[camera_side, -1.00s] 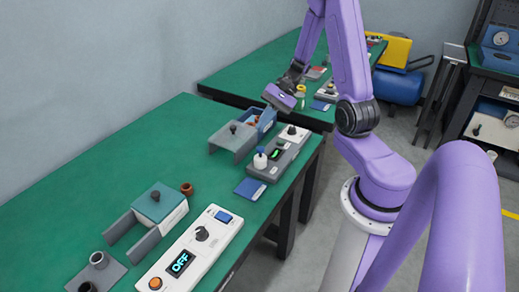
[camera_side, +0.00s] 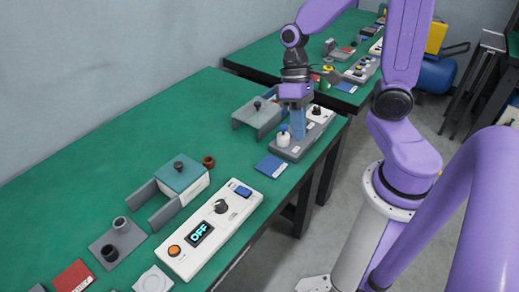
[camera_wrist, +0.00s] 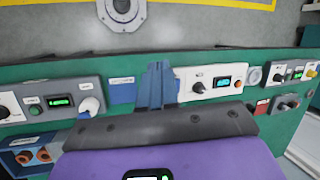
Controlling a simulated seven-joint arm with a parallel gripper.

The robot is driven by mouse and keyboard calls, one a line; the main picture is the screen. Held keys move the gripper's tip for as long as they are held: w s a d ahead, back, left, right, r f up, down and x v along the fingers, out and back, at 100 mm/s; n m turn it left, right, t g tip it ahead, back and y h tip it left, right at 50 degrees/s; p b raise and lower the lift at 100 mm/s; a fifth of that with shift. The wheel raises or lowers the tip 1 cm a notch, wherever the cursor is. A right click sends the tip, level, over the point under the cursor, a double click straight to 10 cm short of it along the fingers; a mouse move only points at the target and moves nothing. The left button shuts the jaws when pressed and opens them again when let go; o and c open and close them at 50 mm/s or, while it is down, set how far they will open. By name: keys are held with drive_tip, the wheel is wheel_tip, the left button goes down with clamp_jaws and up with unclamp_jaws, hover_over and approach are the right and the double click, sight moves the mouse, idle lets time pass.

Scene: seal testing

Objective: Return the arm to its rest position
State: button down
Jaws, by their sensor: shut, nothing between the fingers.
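My gripper (camera_side: 298,133) points straight down in the side view, its blue fingers together and empty. It is over or in front of the grey tester (camera_side: 296,150) near the bench's right edge; whether it touches it I cannot tell. In the wrist view the shut fingers (camera_wrist: 158,88) stand upright in the middle, between the blue card (camera_wrist: 122,91) on the left and the white control box (camera_wrist: 223,79) on the right. My purple arm bends at the elbow above the bench end.
A grey cover (camera_side: 257,112) with a black knob stands left of the gripper. A white control box (camera_side: 210,231) reading OFF, a teal-lidded box (camera_side: 181,177) and a brown ring (camera_side: 208,161) lie nearer. A second green bench (camera_side: 265,52) is behind. The green bench middle is mostly clear.

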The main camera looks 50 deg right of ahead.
drive_tip(key=s+a+r+n+t+h, duration=0.2)
drive_tip(key=s+r+n+t, duration=0.1)
drive_tip(key=s+n, duration=0.5)
drive_tip(key=shift+s+a+r+n+t, duration=0.2)
drive_tip(key=shift+s+a+n+t, duration=0.15)
drive_tip(key=shift+n, duration=0.85)
